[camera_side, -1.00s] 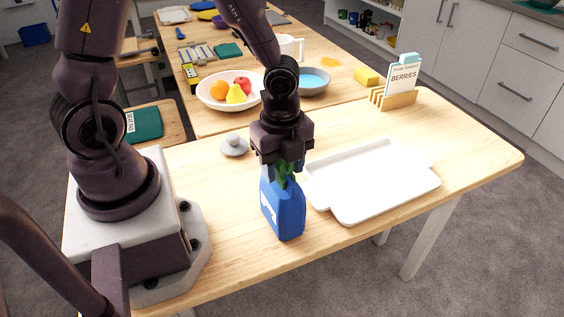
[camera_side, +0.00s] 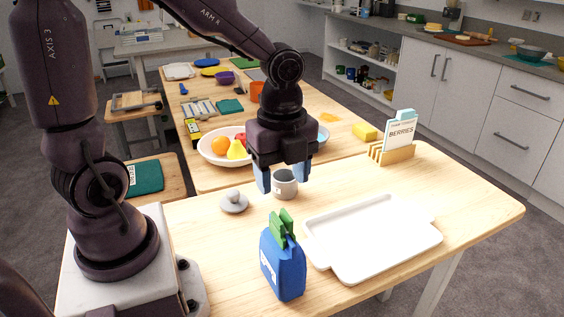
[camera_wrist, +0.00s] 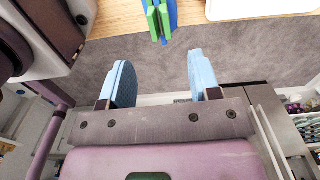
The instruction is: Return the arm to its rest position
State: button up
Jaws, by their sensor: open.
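My gripper (camera_side: 283,180) is open and empty, raised above the wooden table. Its two blue fingers point down and stand wide apart in the side view, and also in the wrist view (camera_wrist: 163,80). A blue bag (camera_side: 283,268) with a green clip (camera_side: 283,228) at its top stands upright on the table, below and in front of the gripper. The bag's blue edge (camera_wrist: 172,14) and the green clip (camera_wrist: 153,18) show at the top of the wrist view, apart from the fingers. My arm is bent over the table.
A grey mug (camera_side: 285,190) appears behind the fingers. A grey lidded piece (camera_side: 233,202) lies to its left. A white tray (camera_side: 372,240) is right of the bag. A card holder (camera_side: 393,154) and fruit bowl (camera_side: 208,150) stand farther back. Bare table lies left of the bag.

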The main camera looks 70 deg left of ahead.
notch_tip(320, 180, up, 2)
jog(key=shift+r, duration=0.1)
dwell(0.4)
jog(key=s+a+r+n+t, duration=0.3)
jog(key=s+r+n+t, duration=0.2)
jog(key=n, duration=1.2)
jog(key=shift+s+r+t, duration=0.3)
jog(key=shift+s+r, duration=0.8)
jog(key=shift+r, duration=0.65)
